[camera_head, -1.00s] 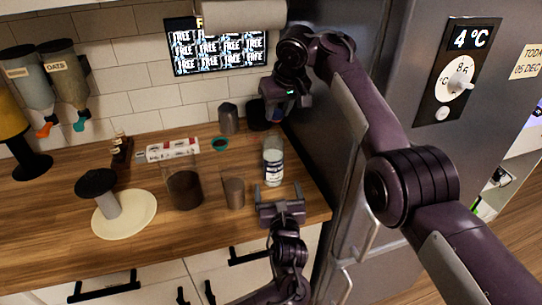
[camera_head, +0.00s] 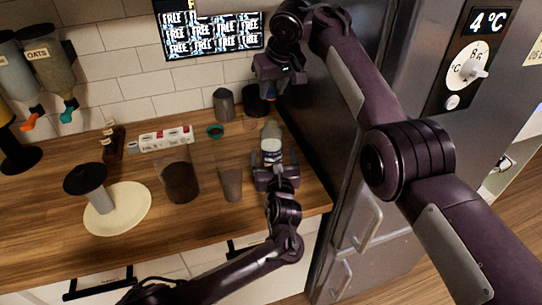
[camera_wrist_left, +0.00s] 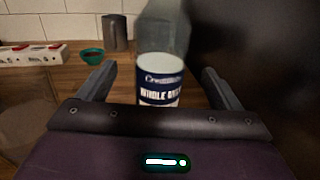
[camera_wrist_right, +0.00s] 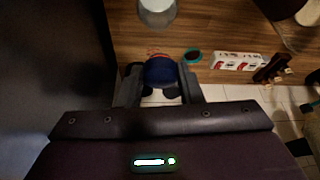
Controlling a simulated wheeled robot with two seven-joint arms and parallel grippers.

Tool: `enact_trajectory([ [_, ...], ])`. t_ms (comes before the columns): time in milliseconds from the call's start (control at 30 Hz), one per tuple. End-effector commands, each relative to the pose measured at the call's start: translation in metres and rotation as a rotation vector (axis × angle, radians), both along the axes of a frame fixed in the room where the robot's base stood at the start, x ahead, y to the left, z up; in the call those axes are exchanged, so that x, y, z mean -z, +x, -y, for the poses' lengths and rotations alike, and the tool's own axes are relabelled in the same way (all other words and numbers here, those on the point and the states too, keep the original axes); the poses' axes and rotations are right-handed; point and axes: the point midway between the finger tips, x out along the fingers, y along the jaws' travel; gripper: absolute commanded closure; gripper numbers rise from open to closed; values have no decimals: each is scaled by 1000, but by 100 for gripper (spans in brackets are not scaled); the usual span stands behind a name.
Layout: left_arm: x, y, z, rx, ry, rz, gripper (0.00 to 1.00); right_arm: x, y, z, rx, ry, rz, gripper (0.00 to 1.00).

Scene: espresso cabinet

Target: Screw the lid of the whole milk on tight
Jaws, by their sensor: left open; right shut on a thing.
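The whole milk bottle (camera_head: 271,142) stands upright on the counter by the fridge, its blue-and-white label facing my left gripper in the left wrist view (camera_wrist_left: 160,80). No lid shows on it. My left gripper (camera_head: 275,160) is open, its fingers on either side of the bottle, apart from it as far as I can see. My right gripper (camera_wrist_right: 160,82) is shut on a dark blue round lid (camera_wrist_right: 160,70). It is above the counter, toward the wall from the bottle top (camera_wrist_right: 157,8). In the head view the right gripper (camera_head: 276,88) hides the lid.
A grey cup (camera_head: 231,183) and a brown-filled jar (camera_head: 181,180) stand left of the bottle. A green bowl (camera_head: 215,131), a grey pitcher (camera_head: 223,104) and a red-and-white carton (camera_head: 165,138) are behind. The fridge (camera_head: 330,120) bounds the right side.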

Motion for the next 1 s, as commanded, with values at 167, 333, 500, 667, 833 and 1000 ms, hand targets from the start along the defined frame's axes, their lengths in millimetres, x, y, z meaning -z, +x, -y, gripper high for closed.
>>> enact_trajectory([
  [167,-1,34,-3,-1,1,1,14,0,0,0,0,0,1,88],
  [333,-1,56,-6,0,0,0,14,0,0,0,0,0,1,88],
  [500,-1,69,-7,0,-1,0,14,0,0,0,0,0,1,88],
  [667,0,74,-9,1,-2,-1,14,0,0,0,0,0,1,88],
  [833,0,75,-9,1,-2,-1,14,0,0,0,0,0,1,88],
  [1000,0,75,-9,1,-2,-1,17,0,0,0,0,0,0,88],
])
